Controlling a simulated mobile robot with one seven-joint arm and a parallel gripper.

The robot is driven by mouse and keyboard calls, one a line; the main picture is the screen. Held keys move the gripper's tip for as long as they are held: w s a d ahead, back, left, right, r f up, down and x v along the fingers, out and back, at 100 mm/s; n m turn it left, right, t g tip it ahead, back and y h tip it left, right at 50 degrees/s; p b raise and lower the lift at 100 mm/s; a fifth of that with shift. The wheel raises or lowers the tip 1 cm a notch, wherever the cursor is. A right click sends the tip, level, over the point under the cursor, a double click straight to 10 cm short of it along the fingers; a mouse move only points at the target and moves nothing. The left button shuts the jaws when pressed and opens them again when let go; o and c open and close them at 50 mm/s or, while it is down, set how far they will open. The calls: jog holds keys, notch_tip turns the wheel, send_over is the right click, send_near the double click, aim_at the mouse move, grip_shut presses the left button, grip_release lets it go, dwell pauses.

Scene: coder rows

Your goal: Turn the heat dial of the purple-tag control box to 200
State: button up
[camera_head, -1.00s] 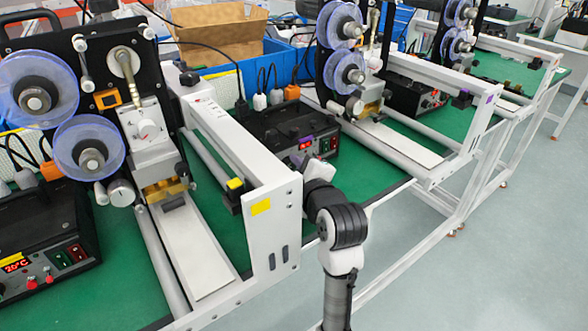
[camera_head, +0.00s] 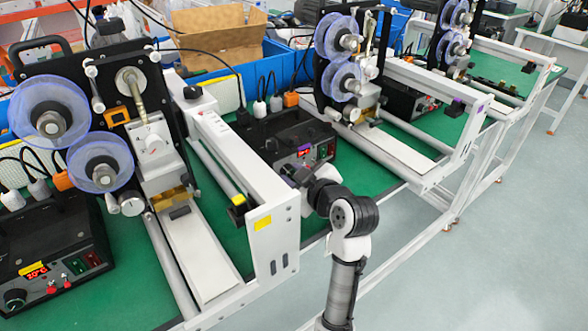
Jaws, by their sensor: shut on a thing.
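The purple-tag control box (camera_head: 270,135) is a black box on the green bench, between the first and second machines. A purple tag (camera_head: 303,147) sits above its small red display (camera_head: 304,153), whose digits are too small to read. Red switches show to the right of the display. My gripper (camera_head: 289,171) is at the lower left of the box's front panel, shut on the heat dial. The dial itself is hidden behind the gripper, so its pointer cannot be read. My arm comes up from the bottom, in front of the bench.
A yellow-tag control box (camera_head: 45,250) with a lit display stands at the left. The near machine's white frame (camera_head: 262,195), with a yellow tag, rises close to the left of my gripper. A second white frame (camera_head: 435,150) lies to the right. The floor at right is clear.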

jog(key=shift+m+g+p, duration=0.3)
jog(key=shift+m, duration=0.1)
dwell(0.3)
jog(key=o, duration=1)
jog(key=b+v, duration=0.1)
jog(key=v, duration=1.2)
jog(key=shift+s+d+b, duration=0.3)
jog(key=shift+b, duration=0.05)
